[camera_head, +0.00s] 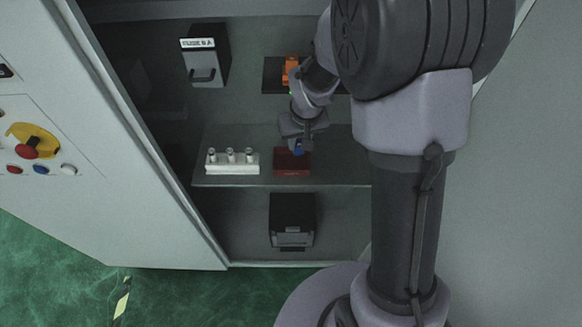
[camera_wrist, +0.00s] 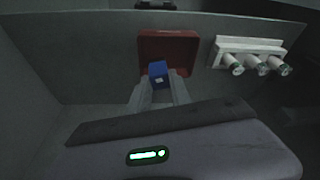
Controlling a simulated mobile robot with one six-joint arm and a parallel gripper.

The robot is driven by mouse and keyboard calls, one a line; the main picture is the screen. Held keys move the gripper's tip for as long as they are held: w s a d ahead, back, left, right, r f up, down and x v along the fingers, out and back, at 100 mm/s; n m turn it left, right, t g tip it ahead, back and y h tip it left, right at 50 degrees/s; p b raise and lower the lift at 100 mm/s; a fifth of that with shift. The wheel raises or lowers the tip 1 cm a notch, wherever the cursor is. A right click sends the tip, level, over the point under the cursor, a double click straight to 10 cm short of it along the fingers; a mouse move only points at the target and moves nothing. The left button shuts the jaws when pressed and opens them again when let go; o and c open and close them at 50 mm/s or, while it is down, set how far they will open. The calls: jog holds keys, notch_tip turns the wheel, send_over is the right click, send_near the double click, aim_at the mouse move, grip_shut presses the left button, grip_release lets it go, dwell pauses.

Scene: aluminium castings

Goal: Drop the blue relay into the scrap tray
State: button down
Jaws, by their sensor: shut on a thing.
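The blue relay (camera_wrist: 158,72) is a small blue block held between the fingertips of my gripper (camera_wrist: 158,85) in the wrist view. My gripper is shut on it. The relay also shows as a small blue patch in the head view (camera_head: 299,146), partly hidden by my gripper (camera_head: 300,140). The scrap tray (camera_head: 292,168) is dark red and stands on the middle shelf. In the wrist view the red tray (camera_wrist: 168,37) lies behind the relay, which overlaps its near part. I cannot tell the relay's exact height over the tray.
A white holder (camera_head: 232,163) with three upright cylinders stands left of the tray on the shelf (camera_head: 225,181). A black box (camera_head: 292,218) is below. A labelled dark box (camera_head: 205,60) and an orange part (camera_head: 291,70) are higher up. The open cabinet door (camera_head: 110,150) is at left.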

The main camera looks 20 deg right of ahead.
notch_tip(320, 180, down, 3)
jog(key=shift+r+b, duration=0.15)
jog(key=shift+b, duration=0.45)
jog(key=c, duration=1.1)
grip_release()
jog(key=shift+r, duration=0.1)
jog(key=p+v, duration=0.5)
jog(key=v, duration=1.2)
jog(key=shift+r, duration=0.25)
jog(key=s+a+f+m+t+y+b, duration=0.1)
jog(key=s+a+m+b, duration=0.1)
jog(key=s+b, duration=0.3)
jog(key=s+a+f+m+t+y+b, duration=0.1)
jog(key=s+a+b, duration=0.3)
jog(key=s, duration=1)
jog(key=shift+m+t+b, duration=0.3)
jog(key=shift+m+b, duration=0.4)
